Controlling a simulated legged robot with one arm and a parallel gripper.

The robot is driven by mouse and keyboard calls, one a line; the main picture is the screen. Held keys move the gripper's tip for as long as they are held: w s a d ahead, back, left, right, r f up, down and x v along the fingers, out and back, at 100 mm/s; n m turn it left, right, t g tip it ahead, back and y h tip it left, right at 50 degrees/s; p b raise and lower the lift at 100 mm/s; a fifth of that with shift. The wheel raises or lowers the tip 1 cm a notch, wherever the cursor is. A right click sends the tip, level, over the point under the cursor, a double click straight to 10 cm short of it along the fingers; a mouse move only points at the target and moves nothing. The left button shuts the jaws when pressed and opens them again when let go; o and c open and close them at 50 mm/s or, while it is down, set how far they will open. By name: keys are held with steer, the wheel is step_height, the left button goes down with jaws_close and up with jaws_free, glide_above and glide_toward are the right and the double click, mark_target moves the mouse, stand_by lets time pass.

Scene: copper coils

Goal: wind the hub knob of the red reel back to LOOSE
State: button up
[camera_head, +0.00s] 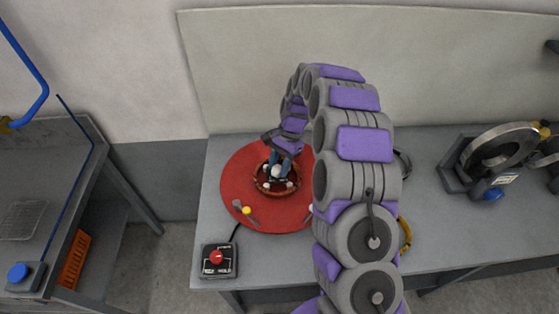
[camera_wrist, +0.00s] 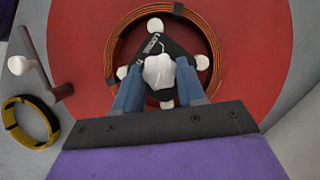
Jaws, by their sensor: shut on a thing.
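The red reel is a flat red disc (camera_head: 240,195) on the bench, also filling much of the wrist view (camera_wrist: 247,50). A copper coil (camera_wrist: 120,40) rings its black hub plate (camera_wrist: 185,50). Several white round posts stand around the hub, inside the coil. The pale hub knob (camera_wrist: 158,72) is at the centre. My gripper (camera_wrist: 158,78) reaches down over the hub, its blue fingers shut on the knob from both sides. A small white mark shows on the hub plate above the knob; I cannot read it. In the head view my gripper (camera_head: 278,166) partly hides the hub.
A control box with a red knob (camera_head: 217,257) sits at the bench's front left. A crank arm with a white end (camera_wrist: 40,62) and a yellow-and-black coil (camera_wrist: 30,122) lie left in the wrist view. A grey ring machine (camera_head: 497,148) stands right. A gap separates the left bench.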

steer(key=n, duration=0.2)
steer(key=n+h+p, duration=0.2)
steer(key=n, duration=0.1)
steer(key=shift+w+a+r+n+g, duration=0.1)
steer(key=shift+w+a+n+g, duration=0.1)
steer(key=shift+w+n+g, duration=0.15)
steer(key=n+h+p, duration=0.1)
steer(key=n, duration=0.1)
steer(key=n+h+p, duration=0.1)
steer(key=n, duration=0.2)
steer(key=shift+s+a, duration=0.1)
steer(key=shift+a, duration=0.1)
steer(key=n+p, duration=0.1)
steer(key=n, duration=0.1)
steer(key=n+h+p, duration=0.1)
steer(key=n+h, duration=0.1)
steer(key=n, duration=0.1)
steer(key=shift+a+r+n+p, duration=0.1)
steer(key=shift+a+n+p, duration=0.15)
steer(key=shift+n+p, duration=0.15)
steer(key=shift+s+a+n+t+h+p, duration=0.1)
steer(key=shift+n+t+h+p, duration=0.15)
steer(key=shift+n+t+p, duration=0.55)
steer(key=shift+s+n+t+h+p, duration=0.15)
steer(key=shift+n+h+p, duration=0.15)
steer(key=shift+n, duration=0.95)
steer(key=shift+w, duration=0.1)
steer(key=o, duration=1)
steer(key=shift+f, duration=0.2)
steer(key=shift+o, duration=0.3)
